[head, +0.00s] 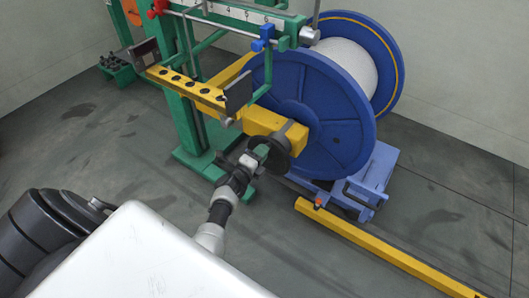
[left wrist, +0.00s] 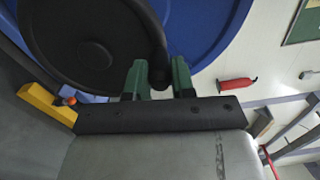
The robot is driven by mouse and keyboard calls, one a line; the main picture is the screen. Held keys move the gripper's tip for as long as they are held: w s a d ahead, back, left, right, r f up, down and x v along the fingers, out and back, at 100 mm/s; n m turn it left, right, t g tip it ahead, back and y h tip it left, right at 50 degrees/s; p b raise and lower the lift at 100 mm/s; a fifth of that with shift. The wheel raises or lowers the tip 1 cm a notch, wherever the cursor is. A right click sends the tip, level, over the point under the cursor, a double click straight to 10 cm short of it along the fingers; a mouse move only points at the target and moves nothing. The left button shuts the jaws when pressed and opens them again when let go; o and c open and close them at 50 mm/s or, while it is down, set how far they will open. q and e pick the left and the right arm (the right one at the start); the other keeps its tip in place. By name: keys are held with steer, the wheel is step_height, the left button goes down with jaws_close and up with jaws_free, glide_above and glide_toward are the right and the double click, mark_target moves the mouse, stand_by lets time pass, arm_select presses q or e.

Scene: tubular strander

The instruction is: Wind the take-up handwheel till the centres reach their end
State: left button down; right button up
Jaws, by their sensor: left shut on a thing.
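The take-up handwheel (head: 281,158) is a dark disc on the end of the yellow arm (head: 272,122), in front of the blue reel (head: 325,130). In the left wrist view the handwheel (left wrist: 85,42) fills the upper left. My left gripper (head: 257,154) is at the handwheel's near left side. The centres are hidden by the reel flange. My right gripper is out of view.
A green frame (head: 185,115) with a yellow bar (head: 185,88) and dark plates stands left of the reel. A yellow floor rail (head: 385,247) runs to the lower right. Open grey floor lies at the left. A red extinguisher (left wrist: 236,84) shows in the wrist view.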

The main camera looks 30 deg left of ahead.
arm_select(q)
steer(key=shift+w+a+r+n+p, duration=0.1)
steer(key=shift+a+r+n+p, duration=0.1)
steer(key=shift+a+n+p, duration=0.4)
steer(key=shift+a+n, duration=0.1)
steer(key=shift+n, duration=0.2)
steer(key=c, duration=1)
jaws_free()
steer(key=shift+f, duration=0.1)
steer(key=shift+o, duration=0.3)
